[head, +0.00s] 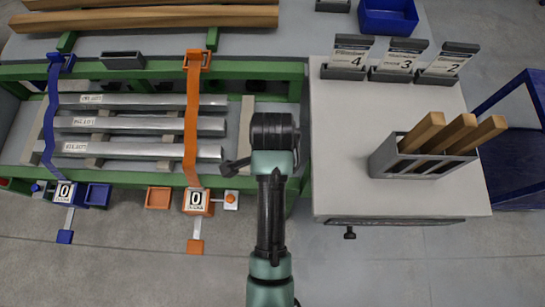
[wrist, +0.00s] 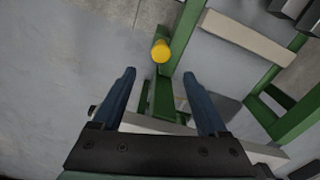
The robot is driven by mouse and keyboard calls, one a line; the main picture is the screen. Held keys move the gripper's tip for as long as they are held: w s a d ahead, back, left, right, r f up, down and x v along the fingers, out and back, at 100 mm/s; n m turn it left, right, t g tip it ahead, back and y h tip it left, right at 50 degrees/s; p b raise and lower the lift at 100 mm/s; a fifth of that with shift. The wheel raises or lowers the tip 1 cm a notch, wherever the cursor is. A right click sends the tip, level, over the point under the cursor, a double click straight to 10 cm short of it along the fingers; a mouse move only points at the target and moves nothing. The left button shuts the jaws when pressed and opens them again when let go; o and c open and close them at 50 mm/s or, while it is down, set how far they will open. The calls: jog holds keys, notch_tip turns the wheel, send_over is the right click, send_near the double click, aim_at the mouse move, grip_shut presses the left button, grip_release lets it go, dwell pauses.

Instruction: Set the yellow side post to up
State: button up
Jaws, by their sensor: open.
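The yellow side post (wrist: 160,51) shows in the wrist view as a short round yellow end beside a green beam. It lies just beyond and between my fingertips, apart from them. I cannot tell from this angle how far it stands up. My gripper (wrist: 159,75) is open, with two blue fingers and nothing between them. In the head view my arm reaches over the right end of the green frame, and I cannot make out the yellow post there.
The green-framed table (head: 265,68) holds several grey bars. An orange strap (head: 192,110) and a blue strap (head: 50,115) cross them. A grey side table (head: 345,190) on the right carries a rack (head: 400,165) of wooden blocks and number cards. Floor shows between frame and side table.

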notch_tip(320, 180, down, 10)
jog(key=shift+f+b, duration=0.2)
jog(key=shift+b, duration=0.3)
grip_shut()
dwell(1.2)
